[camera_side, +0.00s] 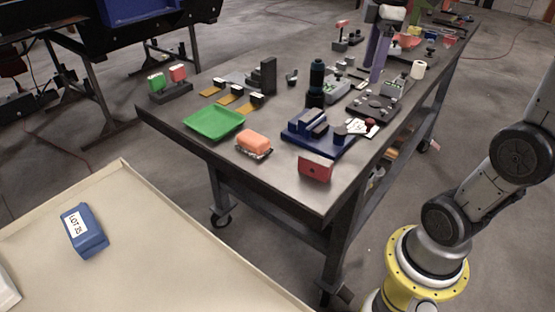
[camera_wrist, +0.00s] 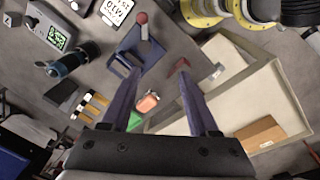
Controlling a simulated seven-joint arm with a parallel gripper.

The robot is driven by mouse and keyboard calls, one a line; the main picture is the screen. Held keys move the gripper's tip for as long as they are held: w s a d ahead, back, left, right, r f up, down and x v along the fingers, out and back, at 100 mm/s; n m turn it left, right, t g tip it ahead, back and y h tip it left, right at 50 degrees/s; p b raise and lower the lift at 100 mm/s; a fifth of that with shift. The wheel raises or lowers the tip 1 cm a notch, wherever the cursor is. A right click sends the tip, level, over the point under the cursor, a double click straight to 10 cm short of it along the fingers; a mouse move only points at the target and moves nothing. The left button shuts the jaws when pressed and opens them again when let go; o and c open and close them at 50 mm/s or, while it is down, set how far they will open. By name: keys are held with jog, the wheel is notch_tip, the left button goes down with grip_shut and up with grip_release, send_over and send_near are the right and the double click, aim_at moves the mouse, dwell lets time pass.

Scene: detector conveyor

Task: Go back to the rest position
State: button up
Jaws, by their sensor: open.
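My gripper (camera_side: 377,76) hangs in the air over the workbench (camera_side: 290,190) at the top of the side view, its purple fingers pointing down. In the wrist view my gripper (camera_wrist: 160,72) has its two fingers spread well apart with nothing held between them. An orange block (camera_wrist: 147,102) shows in the gap between the fingers, well below them on the bench. The same orange block (camera_side: 254,142) sits near the green tray (camera_side: 215,123) in the side view.
A blue fixture (camera_side: 318,132), a red block (camera_side: 315,167) and a dark cylinder (camera_side: 317,80) stand on the bench. A cream tray (camera_side: 150,270) at the lower left holds a blue labelled box (camera_side: 84,230). A brown box (camera_wrist: 260,134) shows in the wrist view.

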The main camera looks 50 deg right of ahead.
jog(key=s+a+f+m+t, duration=0.4)
jog(key=s+a+f+m, duration=0.3)
jog(key=a, duration=0.5)
notch_tip(320, 180, down, 3)
jog(key=shift+s+r+m+t+y, duration=0.1)
jog(key=shift+s+m+t+y, duration=0.2)
jog(key=shift+s, duration=0.65)
